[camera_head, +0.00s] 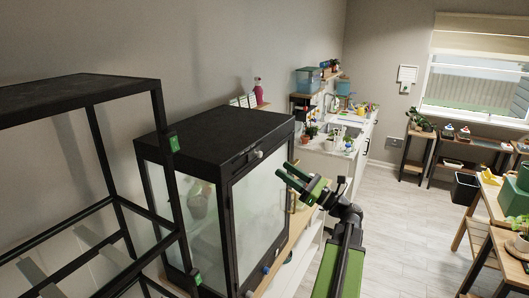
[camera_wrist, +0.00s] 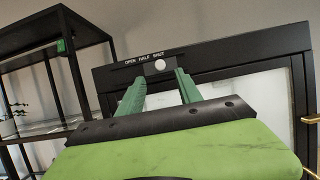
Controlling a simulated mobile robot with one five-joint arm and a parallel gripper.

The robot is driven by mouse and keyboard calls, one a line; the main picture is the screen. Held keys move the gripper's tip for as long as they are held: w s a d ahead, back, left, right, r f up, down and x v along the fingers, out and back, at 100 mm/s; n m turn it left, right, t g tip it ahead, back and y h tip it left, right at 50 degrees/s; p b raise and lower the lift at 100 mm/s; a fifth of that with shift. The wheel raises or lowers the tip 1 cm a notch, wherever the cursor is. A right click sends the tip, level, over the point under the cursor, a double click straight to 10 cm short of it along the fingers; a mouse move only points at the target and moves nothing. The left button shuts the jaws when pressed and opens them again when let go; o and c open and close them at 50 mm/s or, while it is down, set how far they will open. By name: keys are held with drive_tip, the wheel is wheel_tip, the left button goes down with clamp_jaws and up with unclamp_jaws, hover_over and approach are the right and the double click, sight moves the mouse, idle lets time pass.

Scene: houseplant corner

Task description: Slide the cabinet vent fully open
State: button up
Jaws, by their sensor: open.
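The black glass-fronted cabinet (camera_head: 218,140) stands left of centre in the head view. Its vent's pale round knob (camera_head: 258,154) sits on the top front rail. In the wrist view, the knob (camera_wrist: 160,66) lies below the lettering "OPEN HALF SHUT" (camera_wrist: 145,58), at the SHUT end on the right. My gripper (camera_head: 281,172) is open and empty, in front of the cabinet's glass door. In the wrist view its green fingers (camera_wrist: 160,76) point at the rail, with the knob showing between the tips. The knob looks apart from both fingers.
A black open-frame rack (camera_head: 100,95) stands at the left, close to the cabinet. A brass handle (camera_wrist: 312,120) shows at the right in the wrist view. A sink counter (camera_head: 345,125) lies behind. The pale floor (camera_head: 405,215) to the right is clear.

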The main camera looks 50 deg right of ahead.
sight(261, 155)
drive_tip(key=p+x, duration=0.2)
drive_tip(key=x, duration=0.6)
drive_tip(key=shift+w, duration=0.35)
clamp_jaws()
idle(0.9)
